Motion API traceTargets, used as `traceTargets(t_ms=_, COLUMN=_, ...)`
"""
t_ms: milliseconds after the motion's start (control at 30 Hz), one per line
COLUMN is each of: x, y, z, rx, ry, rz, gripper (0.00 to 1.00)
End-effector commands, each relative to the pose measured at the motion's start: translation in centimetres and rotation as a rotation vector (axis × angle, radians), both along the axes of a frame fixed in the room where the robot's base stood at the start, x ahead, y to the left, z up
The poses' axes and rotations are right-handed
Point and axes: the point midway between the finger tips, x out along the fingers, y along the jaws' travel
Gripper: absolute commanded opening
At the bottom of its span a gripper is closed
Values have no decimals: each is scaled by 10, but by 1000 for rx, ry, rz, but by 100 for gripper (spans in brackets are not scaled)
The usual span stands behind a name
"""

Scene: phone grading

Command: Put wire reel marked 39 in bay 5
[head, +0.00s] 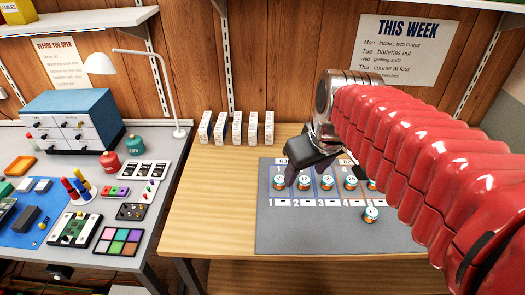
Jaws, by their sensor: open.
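The other marks are too small to read surely, so I cannot tell which is 39. My gripper (305,175) is open above the row's left part, partly hiding the bay headers. Bay 5 is partly hidden by my arm.
Several white upright boxes (237,128) stand behind the mat. At the left, a grey bench holds a blue drawer unit (72,120), a white lamp (178,110), small pots (110,161) and trays. The wooden table left of the mat is clear.

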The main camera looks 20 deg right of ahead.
Motion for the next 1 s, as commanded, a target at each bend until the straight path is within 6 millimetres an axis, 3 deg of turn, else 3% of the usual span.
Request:
traceTargets(t_ms=200, x=-39, y=33, z=-6, rx=30, ry=-55, rz=-61, gripper=54)
traceTargets(t_ms=433, x=-72, y=55, z=-18, rx=71, ry=-104, rz=-123, gripper=54)
traceTargets(t_ms=600, x=-81, y=61, z=-23, rx=84, ry=-115, rz=-142, gripper=54)
traceTargets(t_ms=1000, x=-81, y=61, z=-23, rx=85, ry=-115, rz=-144, gripper=54)
